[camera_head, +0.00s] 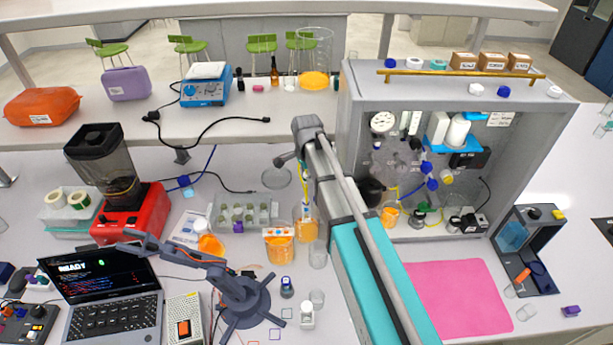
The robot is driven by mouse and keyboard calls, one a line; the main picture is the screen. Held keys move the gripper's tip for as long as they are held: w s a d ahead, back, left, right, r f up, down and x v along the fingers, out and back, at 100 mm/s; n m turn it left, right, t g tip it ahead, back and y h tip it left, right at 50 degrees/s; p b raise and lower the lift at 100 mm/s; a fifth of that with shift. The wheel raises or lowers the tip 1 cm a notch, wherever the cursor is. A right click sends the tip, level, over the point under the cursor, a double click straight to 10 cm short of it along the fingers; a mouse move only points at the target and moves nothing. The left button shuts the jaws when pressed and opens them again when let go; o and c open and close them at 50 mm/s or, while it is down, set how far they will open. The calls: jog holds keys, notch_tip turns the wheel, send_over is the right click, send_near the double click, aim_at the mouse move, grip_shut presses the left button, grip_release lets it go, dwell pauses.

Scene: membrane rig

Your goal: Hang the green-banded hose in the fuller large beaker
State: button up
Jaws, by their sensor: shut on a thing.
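My gripper (303,166) is beside the far end of my arm, at the centre of the view, and is largely hidden by it. It is shut on a thin hose (304,178) with yellow and green on it, which hangs down above a tall beaker. That beaker (306,228) holds orange liquid. The arm covers part of both, so I cannot tell whether the hose end is inside the beaker or touches the liquid. A wider beaker (279,247) with orange liquid stands just left of it. I cannot judge which large beaker is fuller.
A grey rack (258,213) stands left of the beakers. A clear beaker (317,254) stands close in front. A grey cabinet (350,130) with glassware is at right, beside my arm. A pink mat (460,295) lies clear at front right. A laptop (110,300) is at front left.

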grip_shut()
jog(key=s+a, duration=0.7)
jog(key=a, duration=0.5)
jog(key=shift+a+r, duration=0.25)
jog(key=shift+a, duration=0.15)
jog(key=shift+f, duration=0.25)
jog(key=shift+f+b, duration=2.5)
jog(key=shift+f, duration=0.05)
jog(key=shift+s, duration=0.1)
